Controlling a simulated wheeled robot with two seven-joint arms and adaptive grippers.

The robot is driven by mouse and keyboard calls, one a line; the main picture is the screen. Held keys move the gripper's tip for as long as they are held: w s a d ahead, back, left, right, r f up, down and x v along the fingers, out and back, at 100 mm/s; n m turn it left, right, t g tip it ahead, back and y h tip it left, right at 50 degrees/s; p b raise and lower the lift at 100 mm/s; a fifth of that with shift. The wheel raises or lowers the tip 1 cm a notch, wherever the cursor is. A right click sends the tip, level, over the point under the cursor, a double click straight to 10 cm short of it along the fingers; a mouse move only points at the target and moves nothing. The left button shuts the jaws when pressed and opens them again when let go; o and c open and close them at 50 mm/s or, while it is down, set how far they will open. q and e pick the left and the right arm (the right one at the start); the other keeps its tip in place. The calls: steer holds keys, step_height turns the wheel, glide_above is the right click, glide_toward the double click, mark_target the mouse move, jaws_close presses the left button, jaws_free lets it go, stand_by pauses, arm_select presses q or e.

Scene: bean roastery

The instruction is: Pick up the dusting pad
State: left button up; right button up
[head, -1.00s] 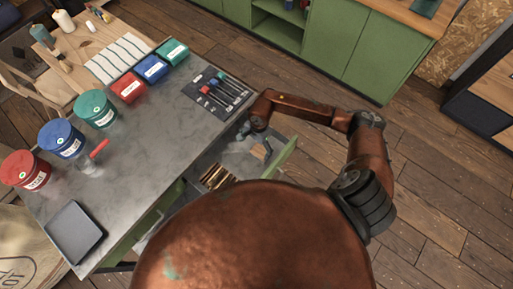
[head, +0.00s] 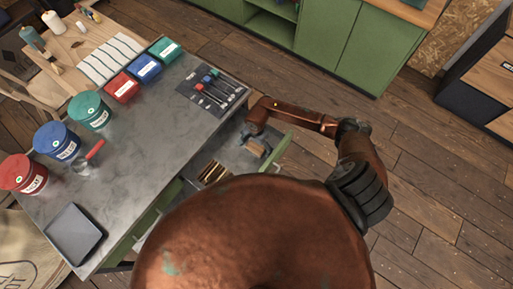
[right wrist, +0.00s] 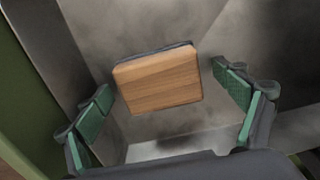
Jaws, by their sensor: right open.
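The dusting pad (right wrist: 157,80) is a wooden-backed block with a dark edge, lying in an open drawer. In the right wrist view it sits between the two green-padded fingers of my right gripper (right wrist: 172,108), apart from both. In the head view the pad (head: 257,149) shows small and tan, partly hidden by my right gripper (head: 253,141). That gripper is open and empty, reaching down into the drawer. My left gripper is not in view.
The open drawer (head: 282,151) has a green front and a second compartment holding brown items (head: 213,172). The grey worktop (head: 150,130) above carries tins, colored boxes, a tool mat (head: 205,90) and a grey tray (head: 74,235). The drawer's metal walls stand close around the gripper.

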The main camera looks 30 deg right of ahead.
mark_target(257, 146)
steer(key=shift+c, duration=0.7)
steer(key=c, duration=1.1)
steer(key=shift+r, duration=0.1)
steer(key=shift+c, duration=0.2)
step_height(257, 146, up, 10)
steer(key=shift+f+b, duration=0.1)
steer(key=shift+b, duration=0.2)
